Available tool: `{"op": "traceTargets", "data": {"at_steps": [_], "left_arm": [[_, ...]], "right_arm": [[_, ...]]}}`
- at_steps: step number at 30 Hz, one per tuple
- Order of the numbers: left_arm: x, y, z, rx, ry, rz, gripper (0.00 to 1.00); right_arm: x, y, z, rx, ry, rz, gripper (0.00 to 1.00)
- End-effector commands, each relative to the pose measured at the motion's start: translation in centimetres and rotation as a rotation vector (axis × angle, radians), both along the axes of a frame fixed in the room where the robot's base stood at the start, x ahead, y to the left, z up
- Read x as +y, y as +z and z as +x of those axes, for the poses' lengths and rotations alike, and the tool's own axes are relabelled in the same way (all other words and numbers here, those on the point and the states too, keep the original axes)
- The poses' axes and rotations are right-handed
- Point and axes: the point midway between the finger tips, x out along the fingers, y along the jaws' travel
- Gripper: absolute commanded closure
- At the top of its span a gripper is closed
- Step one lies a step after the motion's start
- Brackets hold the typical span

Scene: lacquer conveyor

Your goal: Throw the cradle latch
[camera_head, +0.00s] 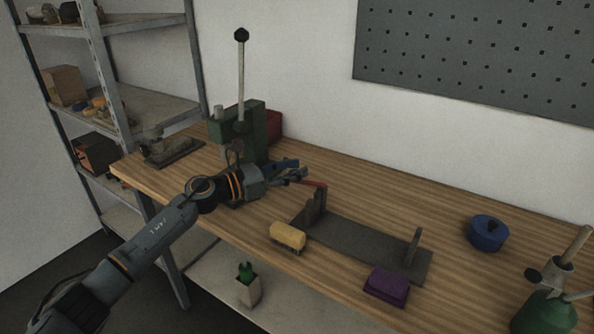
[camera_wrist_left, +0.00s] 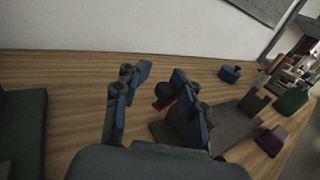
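The cradle is a dark grey plate (camera_head: 365,245) on the bench with an upright at each end. A red latch lever (camera_head: 314,184) sits at the top of its left upright (camera_head: 316,203) and points left toward my left gripper. My left gripper (camera_head: 297,171) is just beside the lever's free end. In the left wrist view my left gripper (camera_wrist_left: 158,82) has its two blue-padded fingers apart with nothing held. Contact cannot be told. My right gripper is not in view.
A green press (camera_head: 258,135) with a tall lever stands behind my left arm. A yellow block (camera_head: 288,234) and a purple block (camera_head: 386,286) lie in front of the cradle. A blue round container (camera_head: 488,233) and a green can (camera_head: 545,312) are at the right.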

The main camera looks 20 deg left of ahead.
Motion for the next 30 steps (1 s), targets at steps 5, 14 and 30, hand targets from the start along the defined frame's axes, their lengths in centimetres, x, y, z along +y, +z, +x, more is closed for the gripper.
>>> {"op": "traceTargets", "data": {"at_steps": [5, 14, 30], "left_arm": [[-0.1, 0.0, -0.1, 0.001, -0.004, -0.001, 0.58], [-0.2, -0.1, -0.4, 0.002, -0.009, -0.001, 0.58], [6.9, -0.2, -7.2, 0.004, -0.005, 0.002, 0.58]], "right_arm": [[0.0, 0.0, 0.0, 0.000, 0.000, 0.000, 0.60], [-0.2, 0.0, 0.1, -0.001, 0.002, -0.002, 0.60], [0.0, 0.0, 0.0, 0.000, 0.001, 0.000, 0.60]]}}
